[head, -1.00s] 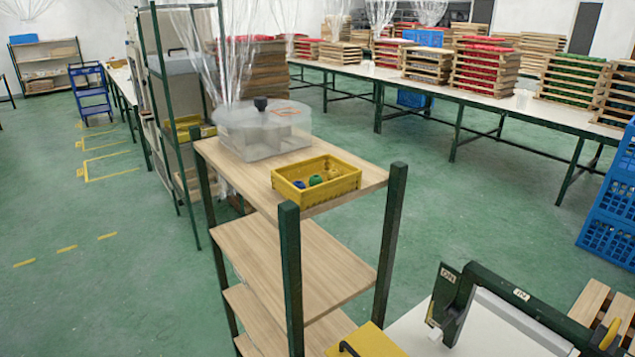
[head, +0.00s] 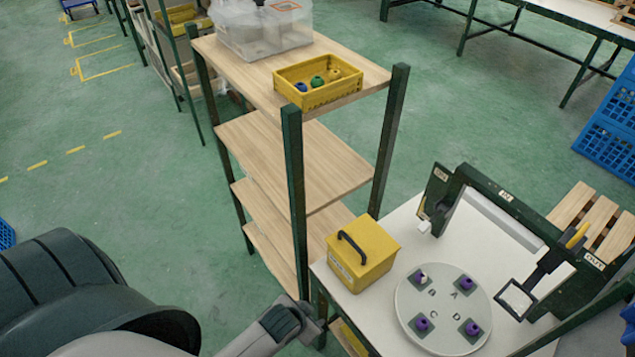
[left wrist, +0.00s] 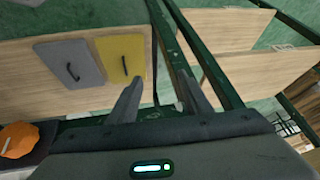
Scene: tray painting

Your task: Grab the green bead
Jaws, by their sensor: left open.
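The green bead (head: 317,81) sits in a small yellow crate (head: 305,98) on the top shelf of a wooden rack. A blue bead (head: 301,87) lies left of it and a yellow bead (head: 334,73) right of it. My left gripper (head: 310,318) is low at the bottom of the head view, well below the crate and near the rack's front post. In the left wrist view its two fingers (left wrist: 160,78) are apart with nothing between them. The crate and beads do not show there. My right gripper is not in view.
The rack's green posts (head: 293,200) rise beside the shelves. A clear plastic tub (head: 262,32) stands behind the crate. On the white table at right are a yellow box (head: 362,255) with a black handle, a round plate (head: 440,325) with purple pieces, and a green frame.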

